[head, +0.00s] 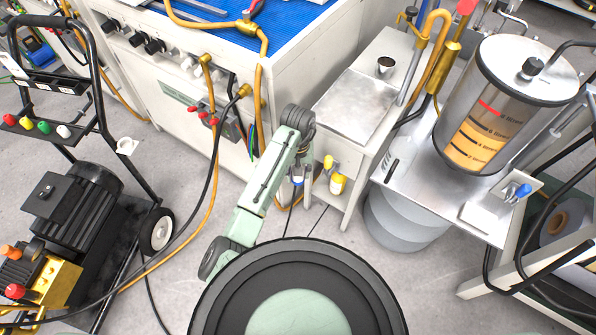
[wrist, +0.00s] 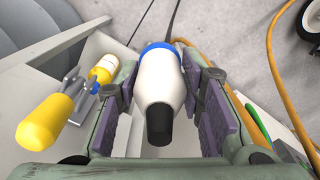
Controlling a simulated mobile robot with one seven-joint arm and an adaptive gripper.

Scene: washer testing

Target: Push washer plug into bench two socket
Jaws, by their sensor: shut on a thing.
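My gripper (wrist: 168,105) is shut on a white plug (wrist: 157,78) with a blue collar and a dark end, held between its two purple-grey pads. In the head view my gripper (head: 299,164) hangs between the white bench and the side cabinet, and the plug's blue part (head: 297,181) shows below it. A yellow fitting (wrist: 48,118) and a yellow-and-white fitting (wrist: 103,70) are left of the plug in the wrist view, apart from it. They also show by the cabinet's lower shelf in the head view (head: 337,183). I cannot make out which part is the bench two socket.
The white bench (head: 185,95) with a blue top carries gold elbows, hoses and red-handled valves (head: 203,113). A pressure washer cart (head: 75,215) stands at left. An orange hose (head: 175,250) and black cables cross the floor.

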